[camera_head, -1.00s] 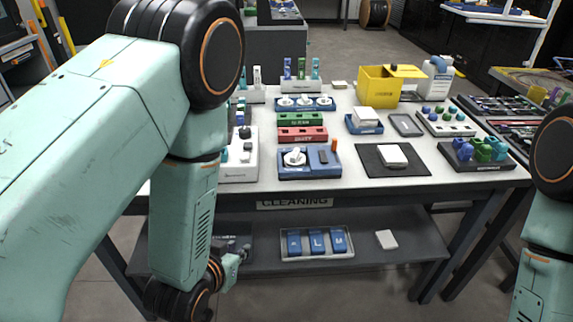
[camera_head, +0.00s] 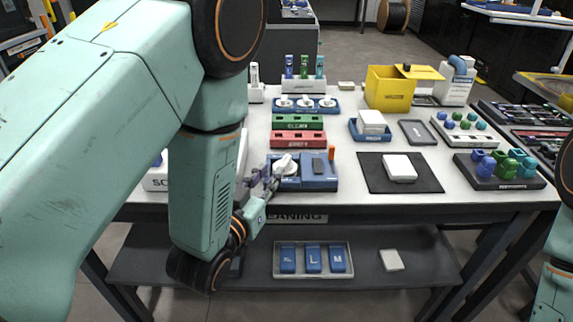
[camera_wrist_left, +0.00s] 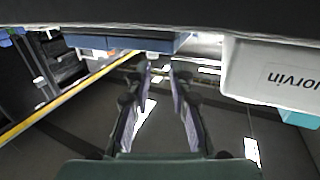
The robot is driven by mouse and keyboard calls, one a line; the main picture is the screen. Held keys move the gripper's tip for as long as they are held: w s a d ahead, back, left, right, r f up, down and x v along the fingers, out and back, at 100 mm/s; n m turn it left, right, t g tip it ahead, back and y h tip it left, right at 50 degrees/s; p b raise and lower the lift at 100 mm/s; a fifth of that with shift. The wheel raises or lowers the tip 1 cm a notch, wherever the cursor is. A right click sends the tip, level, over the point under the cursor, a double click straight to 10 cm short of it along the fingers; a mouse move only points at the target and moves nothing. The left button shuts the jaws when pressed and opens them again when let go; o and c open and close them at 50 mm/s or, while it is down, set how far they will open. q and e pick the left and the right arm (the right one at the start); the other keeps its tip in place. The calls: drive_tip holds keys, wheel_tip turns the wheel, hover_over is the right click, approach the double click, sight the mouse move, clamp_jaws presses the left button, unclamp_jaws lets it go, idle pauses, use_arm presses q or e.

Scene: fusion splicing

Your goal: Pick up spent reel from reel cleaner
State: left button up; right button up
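The reel cleaner (camera_head: 318,179) is a blue unit at the front edge of the table, with an orange-topped post at its back right. A white reel (camera_head: 285,165) sits on its left part. My left gripper (camera_head: 264,178) is just in front and to the left of the reel, apart from it as far as I can tell. In the left wrist view its two fingers (camera_wrist_left: 159,68) stand apart with nothing between them, below the blue edge of the cleaner (camera_wrist_left: 135,42). The reel cannot be made out clearly there. My right gripper is out of view.
Red (camera_head: 298,139) and green (camera_head: 297,122) racks stand behind the cleaner. A black mat (camera_head: 374,181) with a white box (camera_head: 399,168) lies to its right. A white unit (camera_wrist_left: 262,72) stands close beside the gripper in the wrist view. The lower shelf holds a tray (camera_head: 314,274).

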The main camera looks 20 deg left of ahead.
sight(285, 160)
use_arm(q)
drive_tip(key=shift+w, duration=0.4)
drive_tip(key=shift+w+d+f+b, duration=0.1)
drive_tip(key=shift+w+d+b, duration=0.25)
drive_tip(key=shift+w, duration=0.3)
drive_tip(key=shift+w+d+b, duration=0.15)
drive_tip(key=shift+w+d, duration=0.25)
drive_tip(key=shift+w, duration=0.2)
drive_tip(key=w, duration=0.2)
drive_tip(key=shift+w+a+f+b, duration=0.15)
drive_tip(key=shift+w+f+b, duration=0.15)
drive_tip(key=shift+f+b, duration=0.1)
drive_tip(key=shift+w, duration=0.35)
drive_tip(key=shift+w+d+r, duration=0.15)
drive_tip(key=shift+d+r, duration=0.05)
drive_tip(key=shift+d, duration=0.1)
drive_tip(key=shift+a+f, duration=0.1)
drive_tip(key=shift+a, duration=0.05)
drive_tip(key=shift+c, duration=1)
clamp_jaws()
